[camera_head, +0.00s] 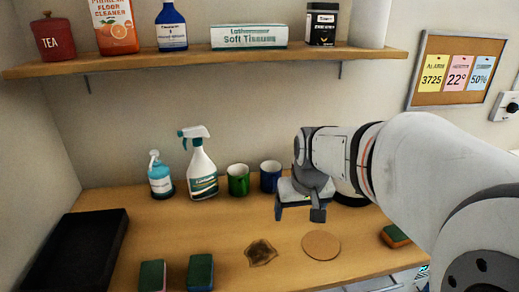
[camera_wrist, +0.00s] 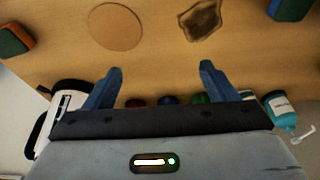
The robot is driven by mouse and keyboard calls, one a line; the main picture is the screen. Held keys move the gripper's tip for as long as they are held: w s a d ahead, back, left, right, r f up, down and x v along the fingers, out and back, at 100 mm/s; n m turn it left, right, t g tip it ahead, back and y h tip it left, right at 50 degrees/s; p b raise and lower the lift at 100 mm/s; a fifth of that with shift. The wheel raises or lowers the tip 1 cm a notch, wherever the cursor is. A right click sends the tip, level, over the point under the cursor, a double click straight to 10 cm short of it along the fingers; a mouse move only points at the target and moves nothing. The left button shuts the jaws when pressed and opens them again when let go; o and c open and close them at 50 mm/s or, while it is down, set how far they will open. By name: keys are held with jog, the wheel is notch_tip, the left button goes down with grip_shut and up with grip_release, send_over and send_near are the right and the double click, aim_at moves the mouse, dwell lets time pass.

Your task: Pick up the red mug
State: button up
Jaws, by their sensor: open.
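A red object (camera_wrist: 137,103), probably the red mug, shows as a small patch in the wrist view, mostly covered by my gripper body. A blue mug (camera_wrist: 168,100) and a green mug (camera_wrist: 200,99) show beside it. In the head view the green mug (camera_head: 238,180) and blue mug (camera_head: 270,176) stand upright at the back of the counter. No red mug shows there; my arm and gripper cover the area right of the blue mug. My gripper (camera_head: 298,210) is open and empty above the counter, its fingers (camera_wrist: 160,69) spread apart in the wrist view.
A spray bottle (camera_head: 201,170) and blue pump bottle (camera_head: 160,177) stand left of the mugs. A round cork mat (camera_head: 321,245), brown stain (camera_head: 261,252) and several sponges (camera_head: 200,272) lie in front. A black tray (camera_head: 80,250) is at left. A shelf (camera_head: 200,64) hangs above.

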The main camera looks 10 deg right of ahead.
jog(key=o, duration=0.3)
jog(key=shift+m+t, duration=0.3)
jog(key=w+d, duration=0.1)
jog(key=w, duration=0.3)
jog(key=w+d+p, duration=0.1)
jog(key=w, duration=0.4)
jog(key=w+d+p, duration=0.1)
jog(key=w+d, duration=0.1)
jog(key=w, duration=0.3)
jog(key=shift+w+d+r, duration=0.1)
jog(key=shift+r, duration=0.3)
jog(key=shift+o, duration=0.2)
jog(key=shift+m+t+h, duration=0.3)
jog(key=shift+m, duration=0.1)
jog(key=w+d+f, duration=0.1)
jog(key=w+d, duration=0.1)
jog(key=w, duration=0.3)
jog(key=w+d+f+p, duration=0.1)
jog(key=w+d+f, duration=0.1)
jog(key=w+d, duration=0.1)
jog(key=w+d+f+p, duration=0.1)
jog(key=w+d+f, duration=0.1)
jog(key=w, duration=0.4)
jog(key=shift+w+d+f, duration=0.15)
jog(key=shift+w+f, duration=0.05)
jog(key=shift+w, duration=0.1)
jog(key=shift+d+p+x, duration=0.2)
jog(key=shift+p+x, duration=1.25)
jog(key=shift+x, duration=2.6)
